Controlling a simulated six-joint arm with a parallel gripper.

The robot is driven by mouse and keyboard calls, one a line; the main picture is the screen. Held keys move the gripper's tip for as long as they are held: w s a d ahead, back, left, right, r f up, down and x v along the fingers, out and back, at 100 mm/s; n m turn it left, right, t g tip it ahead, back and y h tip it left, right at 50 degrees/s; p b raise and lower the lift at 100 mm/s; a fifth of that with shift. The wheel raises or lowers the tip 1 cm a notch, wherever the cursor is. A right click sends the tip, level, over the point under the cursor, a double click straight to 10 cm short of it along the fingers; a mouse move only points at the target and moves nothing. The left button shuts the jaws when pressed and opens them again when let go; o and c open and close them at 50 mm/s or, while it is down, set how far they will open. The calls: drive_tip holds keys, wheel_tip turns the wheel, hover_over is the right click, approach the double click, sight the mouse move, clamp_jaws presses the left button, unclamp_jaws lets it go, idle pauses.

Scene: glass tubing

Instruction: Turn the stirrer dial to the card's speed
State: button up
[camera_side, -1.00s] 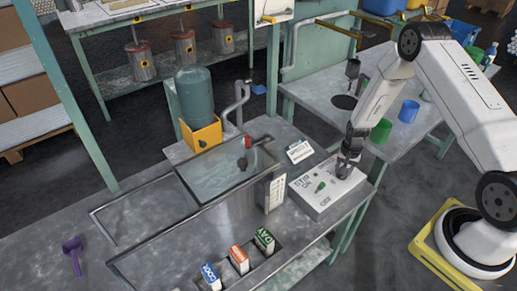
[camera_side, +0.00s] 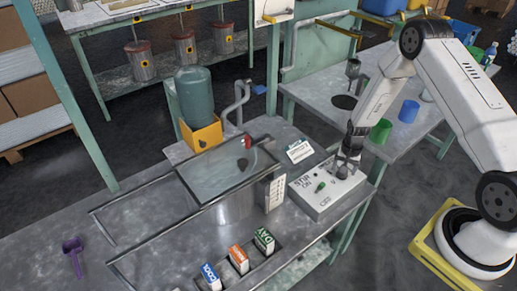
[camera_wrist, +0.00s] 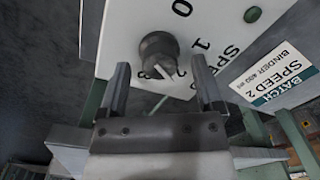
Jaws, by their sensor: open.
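The dark round stirrer dial (camera_wrist: 157,48) has a white pointer line and stands on a pale panel in the wrist view. The digits 0 and 1 are readable beside it; other marks are partly hidden. The pointer slants toward the lower right, but the exact number is unclear. The white and teal card (camera_wrist: 284,80) reads "BATCH SPEED 2" and "BINDER 490 ml"; it also shows in the side view (camera_side: 299,151). My gripper (camera_wrist: 160,66) is open, its fingers apart on either side of the dial. In the side view my gripper (camera_side: 345,168) is over the control box (camera_side: 322,200).
A green switch (camera_side: 320,187) sits on the box left of the dial. A tank with a stirrer (camera_side: 229,172) and a white labelled panel (camera_side: 275,192) stand to the left. A green cup (camera_side: 381,131) and a blue cup (camera_side: 409,111) are on the table behind my gripper.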

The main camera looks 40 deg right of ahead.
drive_tip(key=shift+d+r, duration=0.1)
drive_tip(key=shift+r, duration=3.55)
drive_tip(key=shift+a+r, duration=0.3)
drive_tip(key=shift+r, duration=0.05)
drive_tip(key=s+a+r+n+t, duration=0.1)
drive_tip(key=s+a+r+n, duration=0.4)
drive_tip(key=a+r, duration=0.4)
drive_tip(key=s+a+r+n+t, duration=0.1)
drive_tip(key=s+a+r+n, duration=0.4)
drive_tip(key=a+r, duration=0.4)
drive_tip(key=shift+s+r+n, duration=0.15)
drive_tip(key=shift+s+n, duration=0.25)
drive_tip(key=shift+n, duration=0.3)
drive_tip(key=shift+c, duration=0.2)
